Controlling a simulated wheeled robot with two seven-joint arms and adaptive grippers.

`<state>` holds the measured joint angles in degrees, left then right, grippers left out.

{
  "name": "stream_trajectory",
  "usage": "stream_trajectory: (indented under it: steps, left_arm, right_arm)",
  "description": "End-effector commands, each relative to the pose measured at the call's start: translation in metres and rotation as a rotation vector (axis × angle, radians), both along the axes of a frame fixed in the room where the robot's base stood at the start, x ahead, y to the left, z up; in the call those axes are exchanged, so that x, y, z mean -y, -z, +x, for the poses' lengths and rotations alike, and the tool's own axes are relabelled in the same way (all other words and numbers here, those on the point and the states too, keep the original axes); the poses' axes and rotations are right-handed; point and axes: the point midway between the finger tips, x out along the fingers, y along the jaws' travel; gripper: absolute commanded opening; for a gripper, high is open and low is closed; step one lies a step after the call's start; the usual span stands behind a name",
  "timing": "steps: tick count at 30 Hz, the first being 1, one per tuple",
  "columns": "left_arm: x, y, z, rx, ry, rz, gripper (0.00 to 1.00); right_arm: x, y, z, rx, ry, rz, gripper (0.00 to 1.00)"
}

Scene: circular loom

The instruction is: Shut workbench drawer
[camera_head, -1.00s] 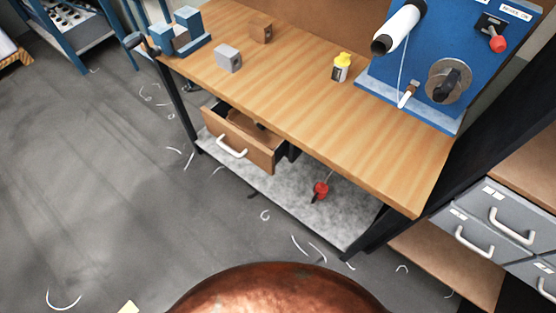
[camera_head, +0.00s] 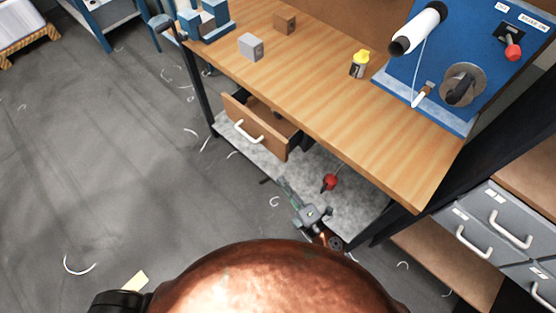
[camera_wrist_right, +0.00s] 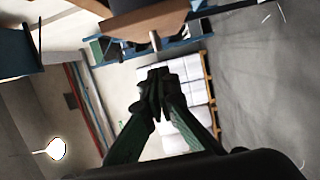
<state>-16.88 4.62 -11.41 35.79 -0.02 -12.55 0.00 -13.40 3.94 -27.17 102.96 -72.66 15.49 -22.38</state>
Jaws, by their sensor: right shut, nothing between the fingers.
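The workbench drawer (camera_head: 246,129) hangs open under the wooden bench top. Its front is brown wood with a white handle (camera_head: 247,134), and part of its inside shows behind the front. My right gripper (camera_head: 283,185) is shut and empty. In the head view it is below and to the right of the drawer, apart from it, over the bench's lower shelf edge. In the right wrist view the shut fingers (camera_wrist_right: 158,80) point up towards a brown wooden piece with a pale handle, likely the drawer (camera_wrist_right: 145,22). My left gripper is not in view.
The bench top (camera_head: 330,110) holds a grey block (camera_head: 251,46), a brown block (camera_head: 285,22) and a yellow-capped bottle (camera_head: 359,64). A red-handled tool (camera_head: 329,182) is on or above the lower shelf (camera_head: 350,200). Grey drawers (camera_head: 490,225) stand at right. The floor at left is mostly clear.

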Motion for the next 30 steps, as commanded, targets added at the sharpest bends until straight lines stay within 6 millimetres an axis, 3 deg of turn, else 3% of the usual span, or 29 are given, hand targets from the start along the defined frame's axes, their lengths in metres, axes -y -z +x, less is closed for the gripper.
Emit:
stream_trajectory:
  steps: [6, 17, 24, 30]
  left_arm:
    - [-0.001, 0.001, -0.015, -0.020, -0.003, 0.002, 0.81]
    - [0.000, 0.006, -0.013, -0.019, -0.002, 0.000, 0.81]
    - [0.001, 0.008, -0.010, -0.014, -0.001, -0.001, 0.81]
    - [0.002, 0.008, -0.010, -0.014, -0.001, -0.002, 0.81]
  right_arm:
    - [-0.019, -0.004, 0.021, 0.011, -0.004, -0.001, 0.00]
    - [-0.063, -0.002, 0.079, 0.007, -0.003, -0.001, 0.00]
    - [-0.042, -0.001, 0.103, 0.005, -0.002, -0.002, 0.00]
    - [-0.037, -0.002, 0.109, 0.005, -0.002, -0.001, 0.00]
